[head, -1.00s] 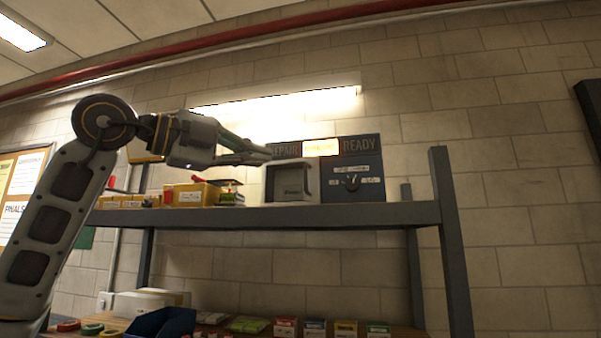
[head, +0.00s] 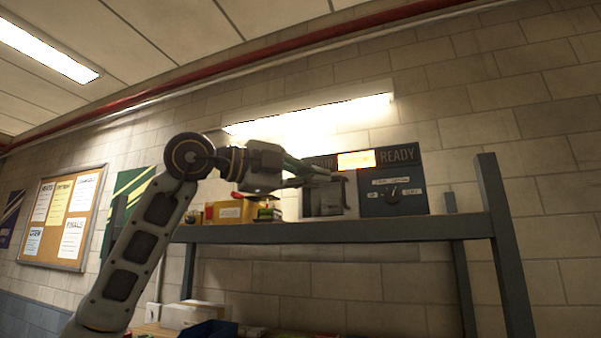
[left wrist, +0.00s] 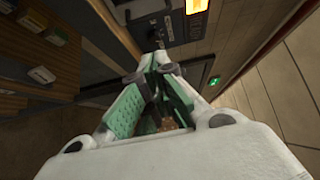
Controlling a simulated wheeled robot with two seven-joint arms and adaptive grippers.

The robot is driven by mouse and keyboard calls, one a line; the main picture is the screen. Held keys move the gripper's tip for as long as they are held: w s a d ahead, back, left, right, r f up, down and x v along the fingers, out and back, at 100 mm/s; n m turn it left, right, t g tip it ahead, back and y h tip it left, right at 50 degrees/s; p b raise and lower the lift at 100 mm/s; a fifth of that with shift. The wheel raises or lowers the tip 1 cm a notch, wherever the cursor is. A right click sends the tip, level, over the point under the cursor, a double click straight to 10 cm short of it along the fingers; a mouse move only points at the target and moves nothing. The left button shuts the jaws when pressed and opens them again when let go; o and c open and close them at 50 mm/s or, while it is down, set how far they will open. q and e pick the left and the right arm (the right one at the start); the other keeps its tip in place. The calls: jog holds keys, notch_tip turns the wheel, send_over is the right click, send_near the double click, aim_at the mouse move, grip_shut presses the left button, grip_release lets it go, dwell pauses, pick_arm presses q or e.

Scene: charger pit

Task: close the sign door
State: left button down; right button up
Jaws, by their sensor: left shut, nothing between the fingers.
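The sign (head: 392,192) is a dark panel on the upper shelf against the wall, with a lit amber middle field, the word READY and a knob. A pale-framed grey box-like part (head: 325,201) stands at its left; I cannot tell whether it is the door. My left gripper (head: 336,176) is shut and empty, with its fingertips at the upper part of this grey piece; contact is unclear. In the left wrist view its green-padded fingers (left wrist: 152,72) point toward the sign panel (left wrist: 178,28). The right gripper is not in view.
The shelf (head: 330,231) runs below the sign, with an upright post (head: 503,240) at the right. A yellow bin (head: 232,211) with small items stands left of the grey piece. A notice board (head: 62,215) hangs at the left. Open wall lies to the right.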

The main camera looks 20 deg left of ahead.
aim_at(344, 187)
pick_arm(q)
jog(key=w+d+p, duration=0.2)
jog(key=w, duration=0.6)
jog(key=shift+w+d+p, duration=0.15)
jog(key=shift+d+p, duration=0.2)
jog(key=shift+p, duration=0.05)
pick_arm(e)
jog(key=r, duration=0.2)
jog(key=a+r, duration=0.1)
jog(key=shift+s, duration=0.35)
pick_arm(q)
jog(key=shift+f, duration=0.1)
jog(key=shift+w+d, duration=0.45)
jog(key=shift+w, duration=0.15)
jog(key=shift+w+d, duration=0.15)
jog(key=shift+w, duration=0.25)
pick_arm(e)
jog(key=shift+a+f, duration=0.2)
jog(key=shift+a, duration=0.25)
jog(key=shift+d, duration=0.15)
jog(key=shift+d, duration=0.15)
